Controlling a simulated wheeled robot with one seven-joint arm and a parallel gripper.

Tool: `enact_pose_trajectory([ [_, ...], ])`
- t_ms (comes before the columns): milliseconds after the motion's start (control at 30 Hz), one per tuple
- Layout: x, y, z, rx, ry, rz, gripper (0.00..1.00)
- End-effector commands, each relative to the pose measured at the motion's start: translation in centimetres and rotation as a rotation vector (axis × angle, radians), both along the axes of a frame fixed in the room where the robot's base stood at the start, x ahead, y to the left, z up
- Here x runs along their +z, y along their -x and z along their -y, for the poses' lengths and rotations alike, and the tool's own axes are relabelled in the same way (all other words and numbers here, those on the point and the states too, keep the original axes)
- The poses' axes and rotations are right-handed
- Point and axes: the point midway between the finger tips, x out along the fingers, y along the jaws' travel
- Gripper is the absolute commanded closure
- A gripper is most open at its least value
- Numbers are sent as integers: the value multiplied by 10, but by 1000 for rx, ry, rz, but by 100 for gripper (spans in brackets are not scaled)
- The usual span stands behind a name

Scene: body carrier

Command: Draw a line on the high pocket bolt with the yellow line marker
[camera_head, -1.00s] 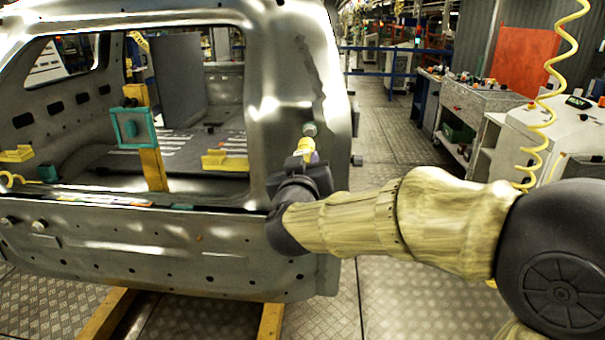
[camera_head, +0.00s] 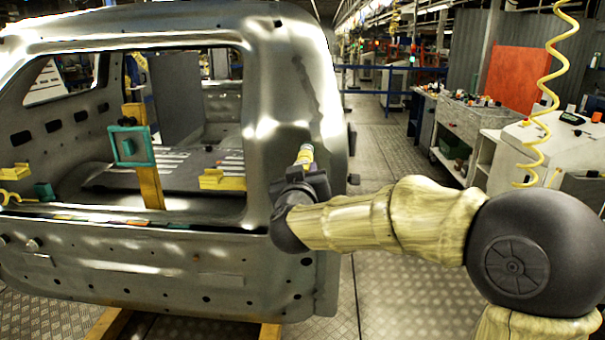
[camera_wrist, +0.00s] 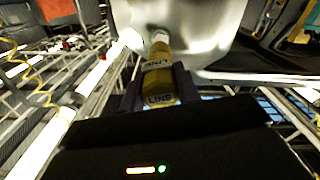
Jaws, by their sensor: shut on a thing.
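The yellow line marker (camera_head: 305,157) stands up from my gripper (camera_head: 303,170) in the head view, against the grey pillar of the car body (camera_head: 290,90). In the wrist view my gripper (camera_wrist: 158,92) is shut on the marker (camera_wrist: 159,80), with a finger on each side and the word LINE on its yellow barrel. The marker's far end reaches the grey panel. A pale round piece (camera_wrist: 160,37) shows at that end. I cannot tell whether it is the marker's tip or the high pocket bolt, nor whether they touch.
Two bolt heads (camera_head: 33,244) sit on the lower left panel. A teal-framed fixture (camera_head: 131,146) and yellow blocks (camera_head: 222,180) are in the body opening. Workbenches and a coiled yellow hose (camera_head: 545,90) stand at the right. The aisle floor (camera_head: 385,150) is clear.

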Motion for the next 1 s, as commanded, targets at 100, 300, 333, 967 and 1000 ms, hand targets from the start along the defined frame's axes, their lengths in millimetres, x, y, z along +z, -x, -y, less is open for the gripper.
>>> enact_pose_trajectory([
  [100, 1, -2, 0, 0, 0, 1, 100],
  [300, 1, -5, 0, 1, 0, 2, 100],
  [333, 1, -6, 0, 1, -1, 2, 100],
  [967, 1, -11, 0, 1, 0, 2, 100],
  [1000, 1, -11, 0, 1, 0, 2, 100],
])
